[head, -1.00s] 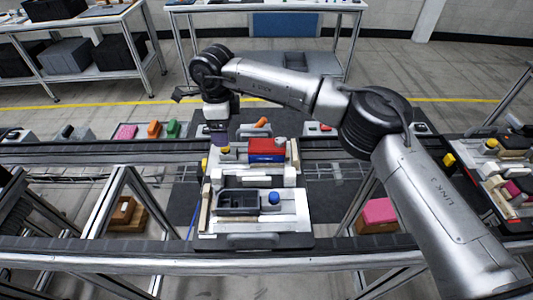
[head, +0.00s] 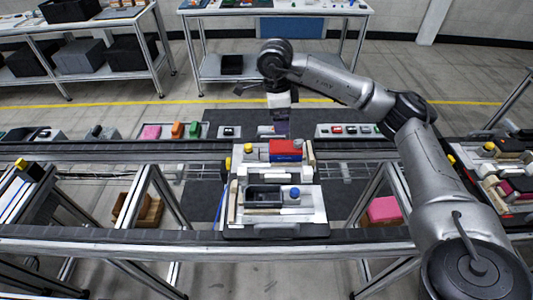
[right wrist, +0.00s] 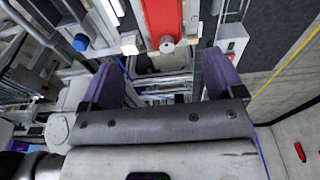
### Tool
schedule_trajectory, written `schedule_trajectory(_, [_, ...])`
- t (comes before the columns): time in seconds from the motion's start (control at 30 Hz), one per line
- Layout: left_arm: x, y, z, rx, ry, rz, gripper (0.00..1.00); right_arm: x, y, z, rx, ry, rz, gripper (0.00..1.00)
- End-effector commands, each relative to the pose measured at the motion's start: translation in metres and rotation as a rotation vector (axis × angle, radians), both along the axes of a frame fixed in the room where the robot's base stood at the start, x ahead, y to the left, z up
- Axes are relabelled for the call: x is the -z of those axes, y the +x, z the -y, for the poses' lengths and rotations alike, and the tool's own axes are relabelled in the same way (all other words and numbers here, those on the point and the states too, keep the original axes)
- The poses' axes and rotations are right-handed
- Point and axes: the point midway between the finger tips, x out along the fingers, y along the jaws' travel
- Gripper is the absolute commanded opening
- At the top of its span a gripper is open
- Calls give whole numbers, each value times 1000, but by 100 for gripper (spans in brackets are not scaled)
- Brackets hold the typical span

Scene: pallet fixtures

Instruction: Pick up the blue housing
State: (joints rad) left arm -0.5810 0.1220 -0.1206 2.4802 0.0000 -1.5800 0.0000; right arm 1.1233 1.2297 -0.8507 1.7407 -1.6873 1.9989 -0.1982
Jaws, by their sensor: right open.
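A block with a red top and a blue lower front face (head: 287,157) sits in the back row of the pallet fixture (head: 277,233). It is the only blue housing-like piece I can make out, and I cannot tell whether the blue part is separate. My right gripper (head: 280,122), with purple fingers, hangs just behind this block in the head view. In the right wrist view its fingers (right wrist: 163,82) are wide apart with nothing held between them. A red block (right wrist: 163,18) with a grey round end lies beyond the fingers there. My left gripper is not in view.
The pallet also bears a dark open tray (head: 264,195), a blue knob (head: 295,193) and a yellow knob (head: 248,148). Behind the rail stand pink (head: 151,132), orange (head: 178,130) and green pieces. Another loaded pallet (head: 510,200) is at the right.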

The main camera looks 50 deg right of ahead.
Motion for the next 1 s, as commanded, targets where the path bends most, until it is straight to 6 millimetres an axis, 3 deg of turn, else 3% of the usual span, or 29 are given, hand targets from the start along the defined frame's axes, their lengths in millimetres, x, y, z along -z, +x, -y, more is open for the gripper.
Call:
schedule_trajectory(0.4, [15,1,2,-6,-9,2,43,62,-11,8,7,-9,-2,87])
schedule_trajectory(0.77, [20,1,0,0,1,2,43,85,-12,10,6,-8,0,87])
schedule_trajectory(1.0, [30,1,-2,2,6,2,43,116,-14,16,7,-10,-3,87])
